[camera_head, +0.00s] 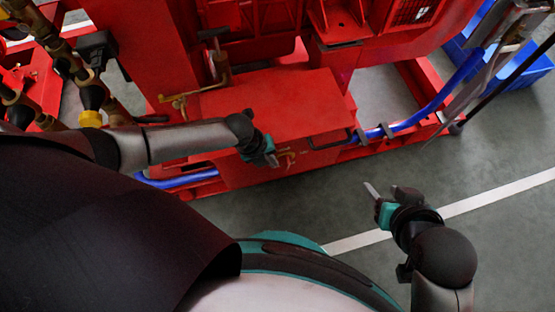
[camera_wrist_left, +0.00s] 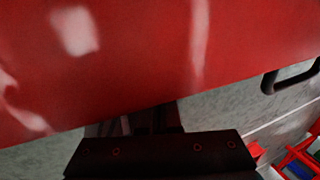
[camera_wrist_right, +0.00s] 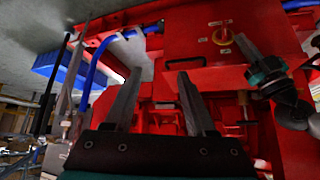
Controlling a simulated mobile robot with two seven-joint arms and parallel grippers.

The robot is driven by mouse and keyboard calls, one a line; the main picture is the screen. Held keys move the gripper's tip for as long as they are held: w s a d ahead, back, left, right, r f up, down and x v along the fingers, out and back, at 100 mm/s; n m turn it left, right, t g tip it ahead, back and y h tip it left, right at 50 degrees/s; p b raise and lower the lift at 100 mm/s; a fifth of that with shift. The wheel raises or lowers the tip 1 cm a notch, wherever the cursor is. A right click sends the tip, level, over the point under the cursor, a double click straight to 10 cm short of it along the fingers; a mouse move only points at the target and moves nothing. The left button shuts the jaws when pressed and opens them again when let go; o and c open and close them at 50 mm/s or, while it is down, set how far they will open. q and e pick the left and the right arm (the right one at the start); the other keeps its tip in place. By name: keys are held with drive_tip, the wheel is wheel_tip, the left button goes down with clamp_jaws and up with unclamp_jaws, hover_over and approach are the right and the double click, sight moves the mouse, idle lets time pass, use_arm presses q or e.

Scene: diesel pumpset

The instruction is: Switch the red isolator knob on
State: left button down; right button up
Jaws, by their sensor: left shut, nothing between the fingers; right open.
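The isolator's red knob (camera_wrist_right: 222,36) sits on a round yellow plate on the red panel, seen in the right wrist view. I cannot tell its switch position. My left gripper (camera_head: 271,160) is shut and empty at the front face of the red tank box. In the right wrist view the left gripper (camera_wrist_right: 241,46) points at the panel close beside the knob; contact cannot be told. The left wrist view shows a red surface filling the top, with no knob visible. My right gripper (camera_head: 386,192) is open and empty over the floor, away from the panel.
The red box top (camera_head: 285,105) lies beyond my left gripper. A blue hose (camera_head: 420,118) runs along the right side. Brass pipework (camera_head: 98,95) stands at the left. A blue bin (camera_head: 515,62) is at upper right. Floor around my right gripper is clear.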

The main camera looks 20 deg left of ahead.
use_arm(q)
drive_tip(key=shift+w+d+f+b, duration=0.1)
drive_tip(key=shift+w+d+b, duration=0.3)
drive_tip(key=shift+d, duration=0.3)
use_arm(e)
drive_tip(key=shift+w+a+f+t+y, duration=0.1)
drive_tip(key=shift+w+a+t+y, duration=0.2)
drive_tip(key=shift+w+a+t, duration=0.45)
drive_tip(key=shift+s+a, duration=0.1)
use_arm(q)
drive_tip(key=shift+w, duration=0.1)
use_arm(e)
drive_tip(key=shift+g, duration=0.25)
use_arm(q)
drive_tip(key=shift+d+g+y+p, duration=0.15)
drive_tip(key=shift+g+y+p, duration=0.15)
drive_tip(key=shift+y+p, duration=0.1)
use_arm(e)
drive_tip(key=shift+s+d, duration=0.25)
drive_tip(key=shift+d, duration=0.45)
use_arm(q)
drive_tip(key=shift+w, duration=0.1)
use_arm(e)
drive_tip(key=shift+d+g, duration=0.1)
drive_tip(key=shift+g, duration=0.2)
